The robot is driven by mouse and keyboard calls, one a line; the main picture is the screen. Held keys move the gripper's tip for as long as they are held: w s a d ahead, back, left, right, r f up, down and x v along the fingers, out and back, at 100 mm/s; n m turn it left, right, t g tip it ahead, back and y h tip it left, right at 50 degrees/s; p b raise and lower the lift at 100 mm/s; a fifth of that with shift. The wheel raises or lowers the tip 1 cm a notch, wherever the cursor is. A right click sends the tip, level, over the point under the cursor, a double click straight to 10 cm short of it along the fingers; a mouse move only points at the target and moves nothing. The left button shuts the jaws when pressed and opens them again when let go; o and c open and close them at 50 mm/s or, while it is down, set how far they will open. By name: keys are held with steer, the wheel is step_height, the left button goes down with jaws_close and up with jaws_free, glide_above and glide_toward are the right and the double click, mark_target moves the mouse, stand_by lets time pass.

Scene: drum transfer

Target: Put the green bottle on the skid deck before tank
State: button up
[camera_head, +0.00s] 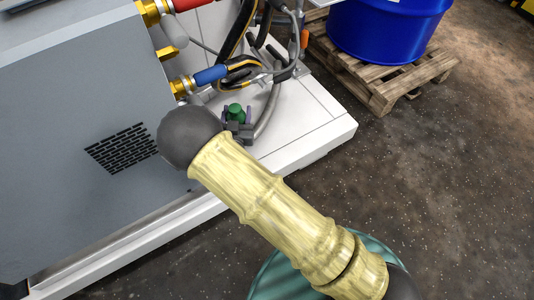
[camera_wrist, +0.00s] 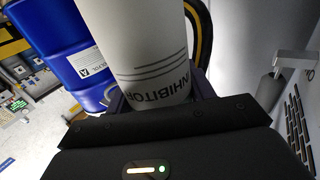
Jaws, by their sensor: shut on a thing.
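The green bottle (camera_head: 235,110) shows only its green top in the head view, over the white skid deck (camera_head: 310,118). In the wrist view the bottle (camera_wrist: 145,45) fills the middle, with a pale label reading INHIBITOR. My gripper (camera_head: 238,128) is shut on the bottle, with purple fingers on either side of it. My arm hides part of the deck near the gripper. I cannot tell whether the bottle's base touches the deck. No tank can be told for sure.
A grey cabinet (camera_head: 75,120) with a vent grille stands left on the skid. Hoses (camera_head: 240,65) and valves crowd behind the bottle. A blue drum (camera_head: 385,30) stands on a wooden pallet (camera_head: 400,85) at upper right. The deck's right part is bare.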

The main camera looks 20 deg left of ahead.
steer(key=shift+a, duration=0.1)
step_height(320, 180, down, 6)
steer(key=b, duration=0.3)
steer(key=shift+f+b, duration=0.1)
steer(key=shift+b, duration=0.25)
steer(key=shift+f+b, duration=1.2)
steer(key=shift+f, duration=0.65)
steer(key=shift+f, duration=0.15)
steer(key=o, duration=1.2)
steer(key=shift+o, duration=0.2)
